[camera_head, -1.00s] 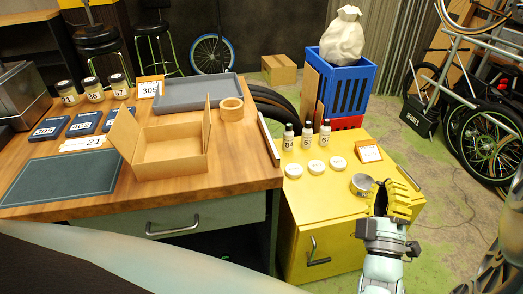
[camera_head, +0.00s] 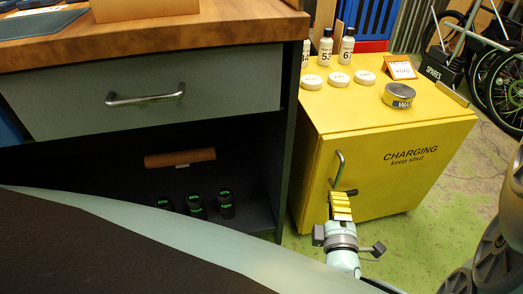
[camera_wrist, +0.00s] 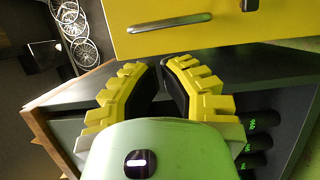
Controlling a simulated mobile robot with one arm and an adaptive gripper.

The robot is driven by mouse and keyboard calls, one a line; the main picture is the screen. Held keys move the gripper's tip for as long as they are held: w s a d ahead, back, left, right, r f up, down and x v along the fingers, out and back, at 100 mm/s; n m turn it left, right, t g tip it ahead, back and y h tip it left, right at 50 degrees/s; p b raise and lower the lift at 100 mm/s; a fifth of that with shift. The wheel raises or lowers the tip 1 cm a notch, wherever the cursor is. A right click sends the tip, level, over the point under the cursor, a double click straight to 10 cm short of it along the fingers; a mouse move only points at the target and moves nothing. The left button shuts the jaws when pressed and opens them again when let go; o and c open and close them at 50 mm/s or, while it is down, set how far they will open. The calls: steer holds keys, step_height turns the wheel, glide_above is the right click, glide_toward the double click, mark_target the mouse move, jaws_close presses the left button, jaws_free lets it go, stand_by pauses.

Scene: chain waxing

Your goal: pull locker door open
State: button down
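The locker is a yellow cabinet (camera_head: 315,110) marked "CHARGING keep shut", at the right in the head view. Its front door (camera_head: 385,178) looks shut. A grey bar handle (camera_head: 338,168) stands on the door's left part, with a dark lever (camera_head: 350,192) just below and right of it. My gripper (camera_head: 340,198) has yellow ribbed fingers and is in front of the door, below the handle. In the wrist view the handle (camera_wrist: 170,22) lies beyond the fingertips (camera_wrist: 160,65), apart from them. A narrow gap shows between the fingers, with nothing held.
A wooden-topped bench with a grey drawer (camera_head: 150,95) stands left of the locker. Its open shelf holds a brown roll (camera_head: 180,158) and several dark cylinders. Bottles, white discs and a wax tin (camera_head: 398,96) stand on the locker.

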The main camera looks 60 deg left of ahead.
mark_target(327, 169)
steer(key=w+a+b, duration=0.1)
steer(key=w+a, duration=0.1)
steer(key=w+a+f+b, duration=0.1)
steer(key=w+a, duration=0.1)
steer(key=a, duration=0.1)
steer(key=w+a+f+b, duration=0.1)
steer(key=w+a, duration=0.1)
steer(key=a, duration=0.1)
steer(key=shift+f+b, duration=0.15)
steer(key=shift+b, duration=0.15)
steer(key=shift+s, duration=0.1)
